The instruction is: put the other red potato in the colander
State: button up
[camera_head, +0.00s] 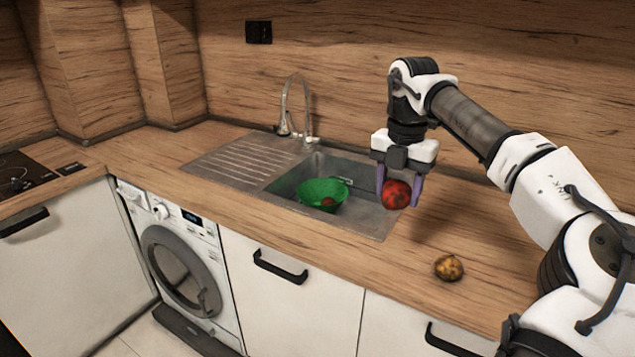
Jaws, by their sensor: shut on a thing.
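A red potato (396,195) is held between the purple fingers of my gripper (399,192), which is shut on it. My gripper points down over the right edge of the sink, with the potato above the counter level. A green colander (321,188) sits in the sink basin, to the left of my gripper. Another red potato (328,202) lies inside the colander, partly hidden by its rim.
The metal sink (366,216) has a ridged drainboard on its left. A tall faucet (309,110) stands behind the basin. A yellowish-brown potato-like item (449,267) lies on the wooden counter (490,250) at right. The counter around it is clear.

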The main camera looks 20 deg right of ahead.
aim_at(335, 209)
jog(key=i+l, duration=0.1)
jog(key=i, duration=1.5)
